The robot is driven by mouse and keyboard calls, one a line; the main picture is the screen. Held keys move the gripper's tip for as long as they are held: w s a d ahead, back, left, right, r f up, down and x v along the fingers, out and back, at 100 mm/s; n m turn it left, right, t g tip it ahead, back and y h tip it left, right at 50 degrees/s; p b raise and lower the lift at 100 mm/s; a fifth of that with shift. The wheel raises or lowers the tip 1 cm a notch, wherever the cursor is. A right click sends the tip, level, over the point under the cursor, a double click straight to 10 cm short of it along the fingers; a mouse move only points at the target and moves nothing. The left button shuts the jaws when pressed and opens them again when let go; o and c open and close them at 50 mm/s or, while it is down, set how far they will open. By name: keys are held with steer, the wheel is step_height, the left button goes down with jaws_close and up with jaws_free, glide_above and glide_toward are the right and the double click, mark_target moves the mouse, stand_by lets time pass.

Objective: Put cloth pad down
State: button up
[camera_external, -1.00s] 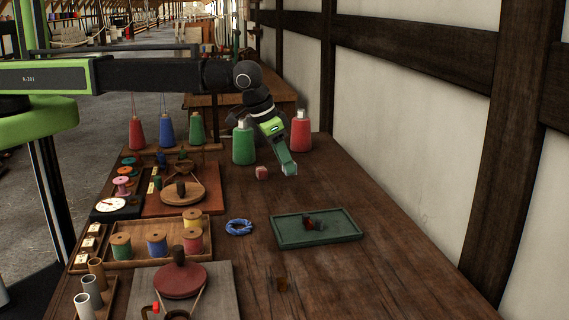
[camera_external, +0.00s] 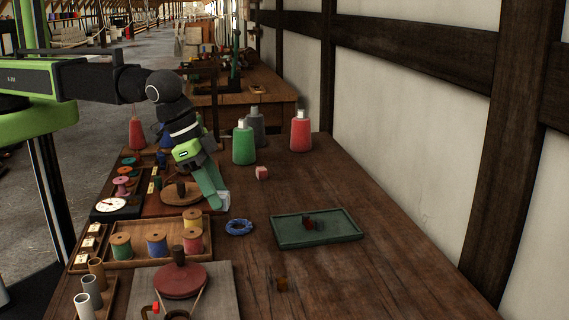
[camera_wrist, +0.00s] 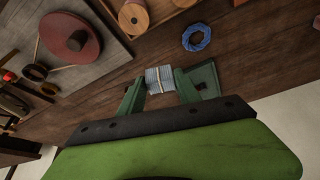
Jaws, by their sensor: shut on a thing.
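The cloth pad (camera_wrist: 160,79) is a small pale blue-and-white striped bundle with a light band around it. My gripper (camera_wrist: 160,86) is shut on it, one green finger on each side. In the external view, my gripper (camera_external: 220,198) points down over the left part of the workbench, near the right edge of the brown board with a round wooden disc. The pad (camera_external: 223,201) shows there as a pale block at the fingertips, left of the blue rope ring. I cannot tell how high it is above the surface.
A blue rope ring (camera_external: 239,227) lies near the middle. A spool tray (camera_external: 122,257) and a red disc (camera_external: 180,281) are at the front left. A pink cube (camera_external: 262,173) lies farther back. The right side is bare wood.

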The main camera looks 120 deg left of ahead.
steer(key=d+m, duration=0.2)
steer(key=d, duration=0.8)
steer(key=b, duration=0.7)
glide_above(246, 255)
steer(key=s+d, duration=0.1)
steer(key=shift+n, duration=0.3)
steer(key=f, duration=0.7)
steer(key=shift+s+d, duration=0.1)
steer(key=shift+s, duration=0.1)
steer(key=shift+a, duration=0.2)
step_height(246, 255, down, 4)
steer(key=b, duration=0.4)
steer(key=shift+f, duration=0.25)
steer(key=shift+r, duration=0.25)
steer(key=shift+f, duration=0.15)
steer(key=o, duration=1)
steer(key=shift+o, duration=0.2)
